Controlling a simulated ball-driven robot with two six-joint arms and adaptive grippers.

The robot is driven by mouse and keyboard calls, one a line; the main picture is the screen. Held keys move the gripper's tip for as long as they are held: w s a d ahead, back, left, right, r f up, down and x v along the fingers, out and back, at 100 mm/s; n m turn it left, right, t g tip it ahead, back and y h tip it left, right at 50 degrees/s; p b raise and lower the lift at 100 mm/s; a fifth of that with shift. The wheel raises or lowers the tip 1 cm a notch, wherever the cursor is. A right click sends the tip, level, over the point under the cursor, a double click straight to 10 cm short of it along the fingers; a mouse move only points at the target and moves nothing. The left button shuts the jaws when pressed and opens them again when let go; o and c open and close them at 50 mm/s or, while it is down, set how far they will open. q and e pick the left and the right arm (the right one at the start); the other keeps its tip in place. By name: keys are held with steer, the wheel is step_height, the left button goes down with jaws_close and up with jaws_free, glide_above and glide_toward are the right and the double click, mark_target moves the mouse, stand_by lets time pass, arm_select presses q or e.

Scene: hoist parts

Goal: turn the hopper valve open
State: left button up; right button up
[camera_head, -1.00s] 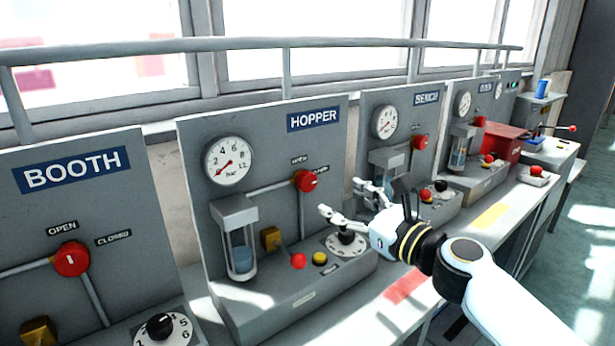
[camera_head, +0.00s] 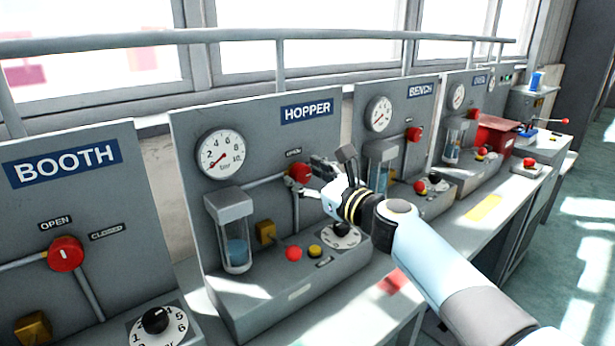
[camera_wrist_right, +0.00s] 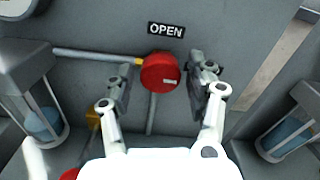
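The hopper panel (camera_head: 268,120) carries a red round valve knob (camera_head: 300,173) on a grey pipe, under a small OPEN label. In the right wrist view the knob (camera_wrist_right: 160,72) lies between the two fingers of my right gripper (camera_wrist_right: 162,82), with a pale mark on its lower right face. The fingers stand apart on either side of it; a small gap shows on each side. In the head view my right gripper (camera_head: 304,178) is at the knob and partly hides its right side and the CLOSED label. My left gripper is not in view.
Below the valve are a black dial (camera_head: 341,229), a red button (camera_head: 293,253), a yellow button (camera_head: 315,250) and a glass cylinder (camera_head: 236,250). The booth panel (camera_head: 70,200) stands left and the bench panel (camera_head: 400,130) right. A rail (camera_head: 230,36) runs above.

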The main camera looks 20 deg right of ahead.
steer(key=c, duration=0.9)
steer(key=shift+o, duration=0.2)
steer(key=shift+f+n, duration=0.1)
steer(key=shift+n, duration=0.2)
steer(key=n+b, duration=0.2)
steer(key=shift+f+n, duration=0.1)
steer(key=shift+n, duration=0.3)
steer(key=n+b, duration=0.3)
steer(key=n, duration=0.2)
steer(key=shift+a+f+n, duration=0.1)
steer(key=shift+n, duration=0.2)
steer(key=n+b, duration=0.3)
steer(key=n, duration=0.2)
steer(key=shift+f, duration=0.1)
steer(key=shift+n+b, duration=1.25)
steer(key=shift+n, duration=0.85)
